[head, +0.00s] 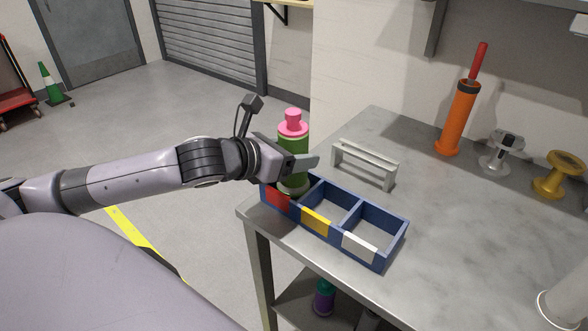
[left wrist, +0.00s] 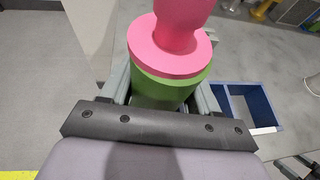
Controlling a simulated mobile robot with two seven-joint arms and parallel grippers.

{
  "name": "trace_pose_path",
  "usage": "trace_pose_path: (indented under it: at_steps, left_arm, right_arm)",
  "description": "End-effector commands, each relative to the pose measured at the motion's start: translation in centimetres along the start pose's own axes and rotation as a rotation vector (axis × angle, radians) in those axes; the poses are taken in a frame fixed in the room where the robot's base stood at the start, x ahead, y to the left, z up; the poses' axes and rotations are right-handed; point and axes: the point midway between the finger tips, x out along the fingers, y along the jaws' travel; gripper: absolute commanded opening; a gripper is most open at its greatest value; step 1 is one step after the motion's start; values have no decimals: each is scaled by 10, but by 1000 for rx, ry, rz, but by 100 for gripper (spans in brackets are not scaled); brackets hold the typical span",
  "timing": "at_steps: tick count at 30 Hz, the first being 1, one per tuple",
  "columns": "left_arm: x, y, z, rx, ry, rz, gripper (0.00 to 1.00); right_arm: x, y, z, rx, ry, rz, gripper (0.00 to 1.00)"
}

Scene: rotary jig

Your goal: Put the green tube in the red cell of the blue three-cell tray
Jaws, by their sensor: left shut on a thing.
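The green tube (head: 292,153) has a pink cap and stands upright at the red cell (head: 277,198) of the blue three-cell tray (head: 325,233). Its base sits behind the red-marked front wall; whether it touches the cell floor is hidden. My left gripper (head: 300,164) is shut around the green body of the tube. In the left wrist view the tube (left wrist: 165,92) fills the space between the fingers, its pink top towards the camera. The yellow-marked and white-marked cells are empty. The tray also shows in the left wrist view (left wrist: 222,100).
The tray is near the front left corner of the grey table (head: 440,225). A grey bracket-like frame (head: 364,163) stands just behind it. An orange tube with a red rod (head: 457,118), a silver spool (head: 501,152) and a yellow spool (head: 558,174) stand at the back.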

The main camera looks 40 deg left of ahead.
Motion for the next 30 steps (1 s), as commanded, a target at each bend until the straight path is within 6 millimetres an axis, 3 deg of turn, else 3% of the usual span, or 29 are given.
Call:
trace_pose_path:
  at_steps: [6,17,18,20,30]
  left_arm:
    - [12,0,-29,-4,1,-1,25]
    - [14,0,-33,1,0,0,25]
    - [14,0,-34,0,2,1,64]
    - [14,0,-34,0,2,1,84]
    - [13,0,-32,0,1,0,87]
  right_arm:
    - [4,-1,4,4,1,-2,91]
    - [3,-2,-1,5,8,-5,91]
    - [3,-2,-1,5,8,-5,91]
    - [3,-2,-1,5,7,-5,91]
    - [3,-2,1,3,1,-5,91]
